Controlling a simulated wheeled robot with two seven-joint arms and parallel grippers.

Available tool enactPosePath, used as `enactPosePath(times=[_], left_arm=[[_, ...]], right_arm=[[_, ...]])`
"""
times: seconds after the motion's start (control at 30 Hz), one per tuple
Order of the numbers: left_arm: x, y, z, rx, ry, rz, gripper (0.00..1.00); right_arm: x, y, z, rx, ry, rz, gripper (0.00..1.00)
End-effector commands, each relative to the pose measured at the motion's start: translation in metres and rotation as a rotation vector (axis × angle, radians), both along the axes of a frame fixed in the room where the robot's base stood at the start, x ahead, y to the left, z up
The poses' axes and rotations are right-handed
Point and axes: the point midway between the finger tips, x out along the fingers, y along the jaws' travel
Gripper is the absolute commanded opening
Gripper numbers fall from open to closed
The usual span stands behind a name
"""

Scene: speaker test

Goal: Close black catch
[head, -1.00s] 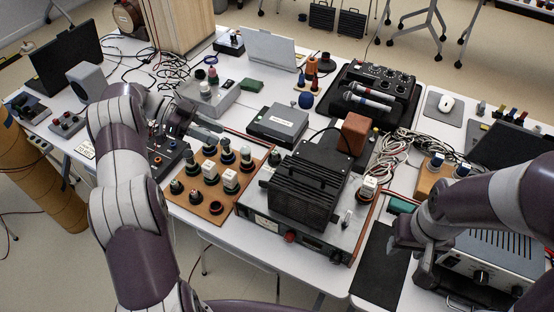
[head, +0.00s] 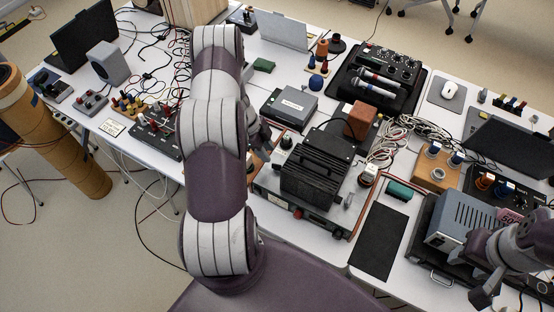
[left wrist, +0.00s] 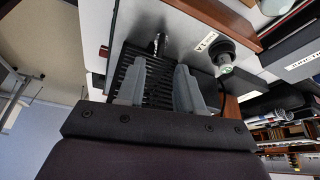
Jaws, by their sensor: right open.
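I cannot single out the black catch in either view. A black finned unit (head: 312,178) sits on a metal-fronted chassis on the table; its fins also show in the left wrist view (left wrist: 160,84). My left gripper (head: 262,134) is just left of the finned unit, partly hidden by my arm. In the left wrist view its two grey fingers (left wrist: 162,88) are apart with nothing between them, in front of the fins. My right gripper (head: 484,284) is open at the lower right, by the grey-blue instrument (head: 462,218).
A silver post (left wrist: 158,44) and a black round terminal (left wrist: 232,50) stand beside the fins. A brown block (head: 360,119), coiled cables (head: 398,140) and a microphone case (head: 376,84) lie behind. A black mat (head: 379,242) is bare at the front.

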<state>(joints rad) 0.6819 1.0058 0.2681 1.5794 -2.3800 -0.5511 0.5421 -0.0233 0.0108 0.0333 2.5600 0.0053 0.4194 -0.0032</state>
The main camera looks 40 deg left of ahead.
Motion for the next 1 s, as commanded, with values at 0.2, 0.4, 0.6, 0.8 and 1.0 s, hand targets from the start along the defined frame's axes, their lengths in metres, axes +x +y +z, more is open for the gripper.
enactPosePath(times=[0.2, 0.4, 0.6, 0.8, 1.0], left_arm=[[0.006, -0.018, -0.043, -0.003, 0.001, 0.000, 0.36], [0.010, -0.025, -0.062, -0.001, 0.000, 0.000, 0.36], [0.010, -0.025, -0.065, -0.001, -0.001, 0.000, 0.36], [0.010, -0.025, -0.064, -0.001, -0.001, 0.000, 0.00], [0.011, -0.025, -0.066, -0.001, -0.003, -0.023, 0.00]], right_arm=[[0.000, 0.000, 0.013, 0.000, 0.000, 0.000, 0.45], [0.000, 0.000, 0.017, 0.000, 0.000, 0.000, 0.45], [0.000, 0.000, 0.016, 0.000, 0.000, 0.000, 0.45], [0.000, 0.000, 0.016, 0.000, 0.000, 0.000, 0.45], [0.000, 0.000, 0.012, 0.000, 0.000, 0.000, 0.45]])
